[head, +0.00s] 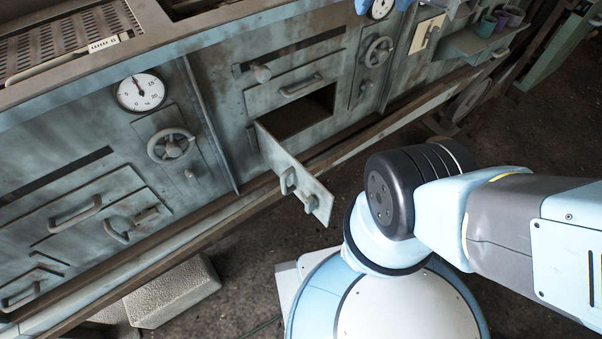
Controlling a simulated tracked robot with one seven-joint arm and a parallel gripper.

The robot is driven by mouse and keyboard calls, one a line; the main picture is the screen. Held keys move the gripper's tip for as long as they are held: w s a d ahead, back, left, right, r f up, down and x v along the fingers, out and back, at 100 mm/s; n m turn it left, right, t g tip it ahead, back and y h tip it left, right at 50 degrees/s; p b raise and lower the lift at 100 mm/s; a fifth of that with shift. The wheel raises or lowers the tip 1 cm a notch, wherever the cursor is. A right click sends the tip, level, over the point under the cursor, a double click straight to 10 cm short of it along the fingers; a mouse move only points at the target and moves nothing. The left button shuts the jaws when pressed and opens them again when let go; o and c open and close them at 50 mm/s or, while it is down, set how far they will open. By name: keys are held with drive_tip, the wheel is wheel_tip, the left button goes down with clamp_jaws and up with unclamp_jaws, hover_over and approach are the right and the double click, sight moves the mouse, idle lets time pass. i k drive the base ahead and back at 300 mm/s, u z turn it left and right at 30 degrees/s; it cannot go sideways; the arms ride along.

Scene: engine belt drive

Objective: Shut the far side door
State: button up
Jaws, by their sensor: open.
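One door (292,172) on the grey-blue metal cabinet front stands open. It swings out toward me from its left edge and carries two small handles near its free end. The dark opening (302,112) beside it shows an empty-looking interior. It is the only door I see open; I cannot tell for sure that it is the far side door. My arm reaches in from the right, its nearest part apart from the door in the picture. My gripper is not in view.
The cabinet carries a round gauge (141,92), a handwheel (171,146), a second handwheel (378,52) and several closed panels with handles. A ledge (240,205) runs along its foot. A pale block (172,291) lies on the floor at lower left.

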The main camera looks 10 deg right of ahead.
sight(299, 179)
drive_tip(key=z, duration=2.55)
drive_tip(key=k, duration=2.85)
drive_tip(key=u, duration=0.6)
